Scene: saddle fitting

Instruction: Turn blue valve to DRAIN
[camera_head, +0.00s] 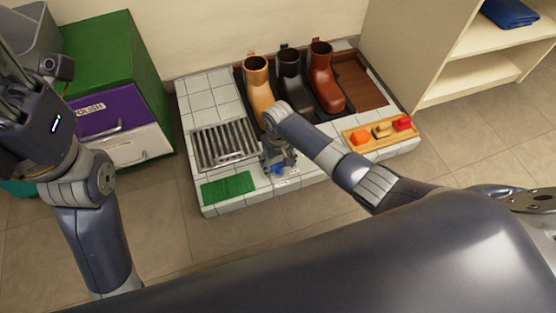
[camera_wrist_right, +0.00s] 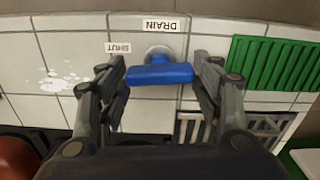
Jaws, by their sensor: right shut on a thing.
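The blue valve (camera_head: 278,170) is on the front part of the white tiled platform, mostly hidden by my right gripper in the head view. In the right wrist view the blue valve handle (camera_wrist_right: 160,74) is a bar lying across the picture, in front of a round grey base. A DRAIN label (camera_wrist_right: 161,26) is above the base and a SHUT label (camera_wrist_right: 118,48) is to its left; both read upside down. My right gripper (camera_wrist_right: 161,72) is shut on the handle, a finger at each end. My left gripper's fingers cannot be made out at the left edge.
The tiled platform (camera_head: 220,103) holds several boots (camera_head: 257,80), a metal grate (camera_head: 223,146), a green mat (camera_head: 228,187) and a wooden tray (camera_head: 378,142) with small coloured items. A green cabinet with a purple drawer (camera_head: 107,112) stands left, and a cream shelf (camera_head: 425,60) right.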

